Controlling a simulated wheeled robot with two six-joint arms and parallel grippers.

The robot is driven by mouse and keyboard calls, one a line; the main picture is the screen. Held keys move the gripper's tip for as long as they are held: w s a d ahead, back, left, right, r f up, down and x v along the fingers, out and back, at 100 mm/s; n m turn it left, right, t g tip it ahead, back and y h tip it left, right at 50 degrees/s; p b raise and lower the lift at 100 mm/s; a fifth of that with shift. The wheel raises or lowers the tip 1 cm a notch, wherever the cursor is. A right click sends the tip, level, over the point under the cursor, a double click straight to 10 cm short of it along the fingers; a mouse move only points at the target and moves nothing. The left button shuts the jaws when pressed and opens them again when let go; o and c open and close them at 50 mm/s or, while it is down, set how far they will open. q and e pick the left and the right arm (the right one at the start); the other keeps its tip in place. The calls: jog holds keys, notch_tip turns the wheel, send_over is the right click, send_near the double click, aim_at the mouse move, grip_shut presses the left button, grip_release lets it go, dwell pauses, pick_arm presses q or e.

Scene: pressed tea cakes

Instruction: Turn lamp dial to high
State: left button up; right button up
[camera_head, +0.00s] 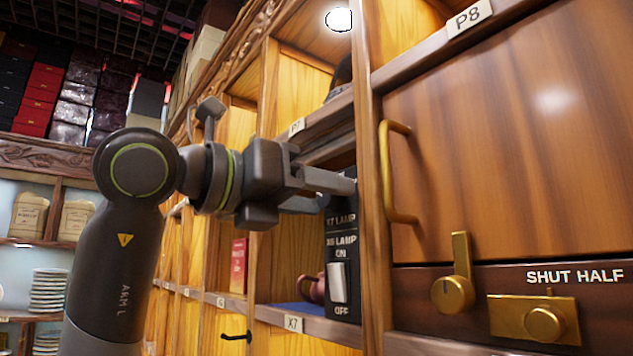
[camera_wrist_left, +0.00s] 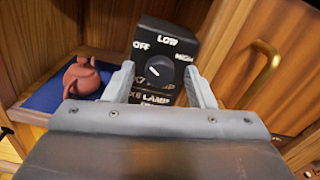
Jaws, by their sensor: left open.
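The lamp dial (camera_wrist_left: 159,71) is a round dark knob on a black panel, ringed by the words OFF, LOW and HIGH. Its white mark points to the upper left, toward the OFF side. My left gripper (camera_wrist_left: 160,83) is open, with one finger on each side of the dial; I cannot tell whether they touch it. In the head view the left gripper (camera_head: 334,190) reaches in front of the upper part of the black panel (camera_head: 331,252) and hides the dial. My right gripper is not in view.
Below the dial, the panel has a white rocker switch (camera_head: 338,283) under X6 LAMP. A reddish teapot (camera_wrist_left: 83,77) sits on a blue mat (camera_wrist_left: 42,99) beside the panel. A wooden door with a brass handle (camera_head: 390,170) and a brass latch (camera_head: 456,285) stand close right.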

pick_arm(q)
jog(key=c, duration=1)
jog(key=shift+o, duration=0.2)
